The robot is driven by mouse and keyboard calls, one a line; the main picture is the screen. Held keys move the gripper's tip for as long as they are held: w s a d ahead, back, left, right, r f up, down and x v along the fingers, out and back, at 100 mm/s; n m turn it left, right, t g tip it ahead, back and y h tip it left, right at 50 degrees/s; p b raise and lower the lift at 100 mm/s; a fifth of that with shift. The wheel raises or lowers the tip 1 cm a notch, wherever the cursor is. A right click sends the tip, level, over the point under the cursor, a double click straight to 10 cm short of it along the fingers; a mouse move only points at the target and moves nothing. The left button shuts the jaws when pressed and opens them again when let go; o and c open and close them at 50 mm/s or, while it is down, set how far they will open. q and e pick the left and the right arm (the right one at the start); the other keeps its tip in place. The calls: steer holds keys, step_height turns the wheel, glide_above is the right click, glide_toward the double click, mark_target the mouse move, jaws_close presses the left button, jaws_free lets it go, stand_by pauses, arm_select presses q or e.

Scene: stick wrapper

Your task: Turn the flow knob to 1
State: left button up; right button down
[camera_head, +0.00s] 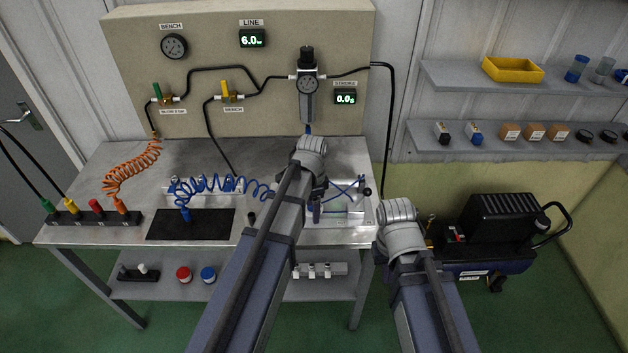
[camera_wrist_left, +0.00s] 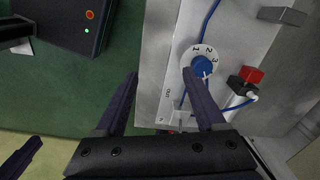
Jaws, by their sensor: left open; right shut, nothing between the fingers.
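The flow knob (camera_wrist_left: 204,66) is a blue knob on a white dial, in the left wrist view. A pale mark on the knob faces the lower edge of the picture, away from the 1. My left gripper (camera_wrist_left: 160,75) is open and empty above it; its right finger overlaps the dial's left edge, and contact cannot be told. In the head view my left gripper (camera_head: 317,205) hangs over the machine (camera_head: 357,218). My right gripper, partly seen at the left wrist view's lower left (camera_wrist_left: 20,158), is away from the knob.
A red-and-black switch (camera_wrist_left: 246,79) and blue tubes (camera_wrist_left: 209,17) lie close to the knob. The bench (camera_head: 120,165) carries coiled hoses and a black mat (camera_head: 165,224). A compressor (camera_head: 500,220) stands right of it.

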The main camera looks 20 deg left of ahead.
arm_select(q)
steer(key=w+m, duration=0.2)
steer(key=w+a+r+m, duration=0.1)
steer(key=w+m, duration=0.2)
steer(key=w, duration=0.1)
steer(key=shift+w+a+r+m+p, duration=0.1)
steer(key=shift+a+r+m+p, duration=0.25)
steer(key=shift+m+p, duration=0.05)
steer(key=shift+w+a+m, duration=0.25)
steer(key=shift+w+m, duration=0.3)
steer(key=shift+m, duration=0.45)
arm_select(e)
steer(key=shift+r, duration=0.9)
arm_select(q)
step_height(320, 180, down, 8)
steer(key=b, duration=0.7)
steer(key=shift+r+b, duration=0.1)
steer(key=shift+b, duration=0.3)
arm_select(e)
step_height(320, 180, down, 8)
arm_select(q)
steer(key=shift+r, duration=0.1)
steer(key=shift+c, duration=0.4)
arm_select(e)
steer(key=shift+r, duration=0.1)
arm_select(q)
jaws_close()
